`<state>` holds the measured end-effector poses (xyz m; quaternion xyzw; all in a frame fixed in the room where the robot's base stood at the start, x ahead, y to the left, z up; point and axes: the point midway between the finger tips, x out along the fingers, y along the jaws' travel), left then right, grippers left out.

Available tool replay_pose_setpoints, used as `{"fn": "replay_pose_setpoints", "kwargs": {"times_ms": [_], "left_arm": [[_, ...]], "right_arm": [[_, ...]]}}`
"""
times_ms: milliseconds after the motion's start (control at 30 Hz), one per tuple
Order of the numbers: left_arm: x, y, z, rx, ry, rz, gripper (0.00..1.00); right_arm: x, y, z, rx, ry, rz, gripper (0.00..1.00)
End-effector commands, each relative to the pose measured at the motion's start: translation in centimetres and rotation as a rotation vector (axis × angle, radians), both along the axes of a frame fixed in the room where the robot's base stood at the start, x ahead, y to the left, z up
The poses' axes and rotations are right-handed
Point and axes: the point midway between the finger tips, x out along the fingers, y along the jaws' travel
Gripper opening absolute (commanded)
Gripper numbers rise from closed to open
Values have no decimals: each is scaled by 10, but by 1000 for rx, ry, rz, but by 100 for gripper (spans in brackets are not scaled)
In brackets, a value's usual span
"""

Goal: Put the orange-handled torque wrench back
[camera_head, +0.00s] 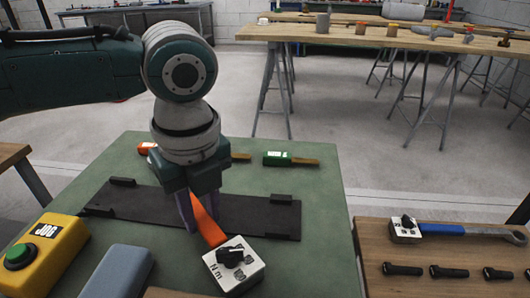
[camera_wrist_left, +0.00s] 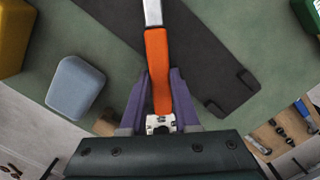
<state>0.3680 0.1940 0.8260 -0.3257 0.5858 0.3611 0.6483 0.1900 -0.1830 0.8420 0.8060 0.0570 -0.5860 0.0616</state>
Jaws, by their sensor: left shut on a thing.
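The orange-handled torque wrench (camera_head: 208,226) is in my left gripper (camera_head: 194,217). A white box with a black knob (camera_head: 233,264), marked N m, sits at its near end. In the left wrist view the purple fingers are shut on both sides of the orange handle (camera_wrist_left: 157,50), and a silver shaft runs on beyond it. The black rest plate (camera_head: 262,215) with raised corner blocks lies on the green bench top (camera_head: 310,262) under and behind the gripper. The wrench's far part is hidden by the gripper in the head view. My right gripper is not in view.
A yellow box with a green button (camera_head: 45,250) and a blue-grey block (camera_head: 118,272) stand at left. A blue-handled wrench (camera_head: 455,230) and bolts (camera_head: 448,271) lie on the right table.

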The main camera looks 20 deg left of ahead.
Motion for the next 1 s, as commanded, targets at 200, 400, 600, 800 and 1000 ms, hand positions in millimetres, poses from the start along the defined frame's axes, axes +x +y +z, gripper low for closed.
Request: {"fn": "replay_pose_setpoints", "kwargs": {"times_ms": [200, 400, 600, 800, 1000], "left_arm": [[0, 0, -3, -1, 1, 0, 43], [0, 0, -3, -1, 1, 0, 60], [0, 0, -2, 0, 0, 0, 60], [-1, -2, 24, -2, -1, -2, 60], [-3, -6, 71, -2, -3, -2, 60]], "right_arm": [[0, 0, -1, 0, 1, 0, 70], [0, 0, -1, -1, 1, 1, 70], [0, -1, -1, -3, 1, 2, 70], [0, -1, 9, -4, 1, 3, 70], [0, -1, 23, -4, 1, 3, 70]]}}
